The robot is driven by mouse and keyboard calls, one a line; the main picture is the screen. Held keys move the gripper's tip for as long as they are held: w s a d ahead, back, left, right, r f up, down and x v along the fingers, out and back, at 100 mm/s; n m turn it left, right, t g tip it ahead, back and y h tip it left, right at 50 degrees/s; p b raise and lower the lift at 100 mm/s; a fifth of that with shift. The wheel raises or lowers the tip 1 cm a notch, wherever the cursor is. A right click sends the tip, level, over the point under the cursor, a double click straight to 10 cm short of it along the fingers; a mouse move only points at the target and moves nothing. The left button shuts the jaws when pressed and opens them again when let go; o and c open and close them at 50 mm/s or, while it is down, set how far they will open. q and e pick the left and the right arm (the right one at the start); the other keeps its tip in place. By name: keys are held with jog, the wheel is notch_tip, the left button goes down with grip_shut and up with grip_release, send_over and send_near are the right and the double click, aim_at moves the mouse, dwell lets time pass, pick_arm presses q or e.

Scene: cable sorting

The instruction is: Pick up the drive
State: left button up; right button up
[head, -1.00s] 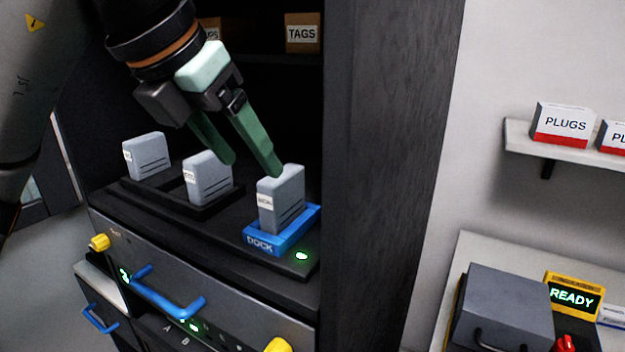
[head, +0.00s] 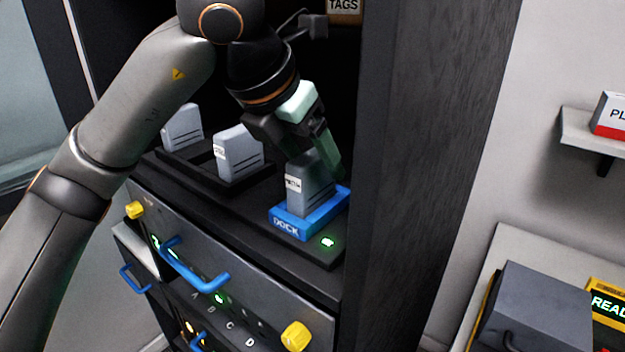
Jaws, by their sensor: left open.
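A grey drive (head: 312,186) stands upright in the blue dock (head: 290,227) on the cabinet shelf, with a white label on its front. Two similar grey drives, the middle drive (head: 240,153) and the left drive (head: 182,128), stand in dark holders to the left. My left gripper (head: 322,158) is open, with its green fingers low around the top of the docked drive. One finger shows behind its right side; the other is mostly hidden behind the drive. I cannot tell whether they touch it. My right gripper is not in view.
The cabinet's right side wall (head: 425,160) stands close to the gripper. Below the shelf is a drawer front with a blue handle (head: 190,272) and yellow knobs (head: 295,336). A green light (head: 327,241) glows beside the dock. A grey box (head: 530,310) sits at the lower right.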

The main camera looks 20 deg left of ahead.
aim_at(320, 168)
pick_arm(q)
jog(key=x, duration=0.4)
jog(key=shift+w+a+r+p, duration=0.1)
jog(key=shift+w+p, duration=0.2)
jog(key=shift+p, duration=0.05)
grip_shut()
dwell(0.4)
